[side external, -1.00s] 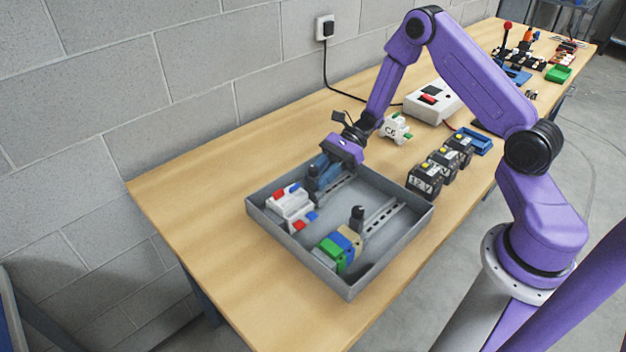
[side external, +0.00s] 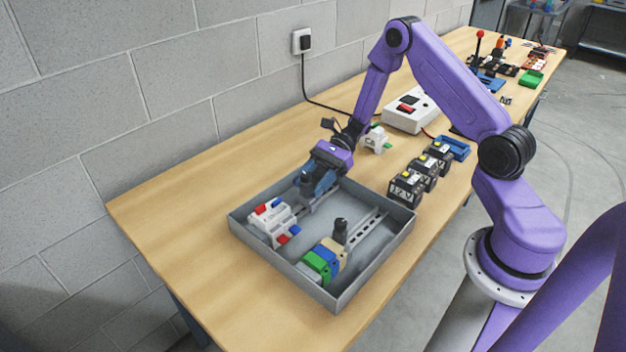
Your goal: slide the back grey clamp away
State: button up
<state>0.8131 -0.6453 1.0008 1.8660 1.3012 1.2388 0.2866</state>
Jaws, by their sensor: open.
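A grey tray (side external: 378,258) on the bench holds two slotted metal rails. On the back rail (side external: 318,201) are white blocks (side external: 268,222) with red and blue parts. The back clamp, with a dark knob (side external: 306,180), stands on this rail to the right of the white blocks, with a gap between. My gripper (side external: 317,186) is open and low over the back rail, right at the clamp. Its fingers partly hide the clamp, and I cannot tell whether they touch it. The front clamp (side external: 340,230) stands against a beige block on the front rail.
Green, blue and beige blocks (side external: 322,259) sit on the front rail. Black units (side external: 423,174), a blue tray (side external: 455,148), a white piece (side external: 376,140) and a white switch box (side external: 411,112) stand behind the tray. The bench left of the tray is clear.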

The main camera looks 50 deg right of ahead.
jog(key=v, duration=1.7)
jog(key=shift+d, duration=0.3)
jog(key=s+a+r+n+g+h, duration=0.35)
jog(key=s+a+n, duration=0.25)
jog(key=a, duration=0.2)
jog(key=s+a+r+n+g+h, duration=0.2)
jog(key=s+a+n+h, duration=0.35)
jog(key=a+n, duration=0.2)
jog(key=s+a+r+n+t+h, duration=0.1)
jog(key=s+n+t+h, duration=0.1)
jog(key=s+n, duration=0.6)
jog(key=s+a+r+n+t+h, duration=0.1)
jog(key=s+a+n+t+h, duration=0.1)
jog(key=s+n, duration=0.6)
jog(key=shift+s+a+n+t, duration=0.25)
jog(key=shift+n+t, duration=0.3)
jog(key=shift+t, duration=0.3)
